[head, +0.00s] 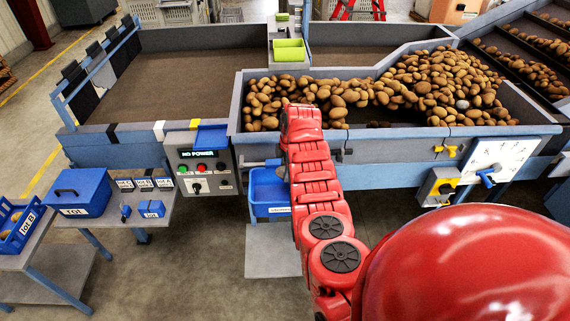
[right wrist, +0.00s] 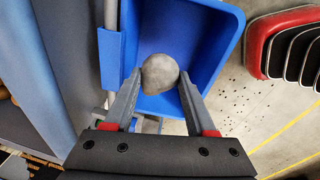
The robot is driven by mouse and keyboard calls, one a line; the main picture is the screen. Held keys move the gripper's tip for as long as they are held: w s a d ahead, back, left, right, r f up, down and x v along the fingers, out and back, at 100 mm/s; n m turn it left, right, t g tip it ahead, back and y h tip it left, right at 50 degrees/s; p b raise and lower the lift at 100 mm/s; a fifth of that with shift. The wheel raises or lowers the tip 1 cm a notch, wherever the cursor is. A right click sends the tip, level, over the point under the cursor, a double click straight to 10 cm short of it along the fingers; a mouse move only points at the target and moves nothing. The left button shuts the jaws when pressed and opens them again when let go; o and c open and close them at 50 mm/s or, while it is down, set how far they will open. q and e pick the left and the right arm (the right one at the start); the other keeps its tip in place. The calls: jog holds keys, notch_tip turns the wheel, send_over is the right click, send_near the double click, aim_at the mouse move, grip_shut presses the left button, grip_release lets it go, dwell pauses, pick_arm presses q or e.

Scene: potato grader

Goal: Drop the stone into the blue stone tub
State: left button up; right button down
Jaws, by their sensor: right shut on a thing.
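The grey stone (right wrist: 160,72) is held between the fingertips of my right gripper (right wrist: 161,88) in the right wrist view. The blue stone tub (right wrist: 212,42) lies below and behind the stone in that view, and the stone appears over its opening. How high it is above the tub is hard to tell. In the head view the tub (head: 268,189) hangs at the front of the grader, partly hidden by my right arm. My left gripper is not in view.
Potatoes (head: 440,85) are heaped on the grader table, with a greyish lump (head: 462,104) among them. A control panel (head: 203,168) reading "NO POWER" stands left of the tub. A blue box (head: 80,192) sits on the side bench.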

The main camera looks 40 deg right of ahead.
jog(key=shift+f, duration=0.2)
jog(key=shift+c, duration=0.7)
grip_release()
jog(key=shift+s+r+b, duration=0.15)
jog(key=shift+r+b, duration=0.35)
jog(key=shift+r, duration=0.4)
jog(key=r+b, duration=0.1)
jog(key=r, duration=0.1)
jog(key=r+b, duration=0.1)
jog(key=r, duration=0.1)
jog(key=s+r+b, duration=0.1)
jog(key=r, duration=0.1)
jog(key=shift+d+r, duration=0.2)
jog(key=shift+r, duration=0.15)
notch_tip(320, 180, up, 9)
jog(key=s, duration=0.1)
jog(key=shift+s+f+p, duration=0.2)
jog(key=shift+s+p, duration=0.1)
jog(key=shift+p, duration=0.15)
jog(key=shift+d, duration=0.1)
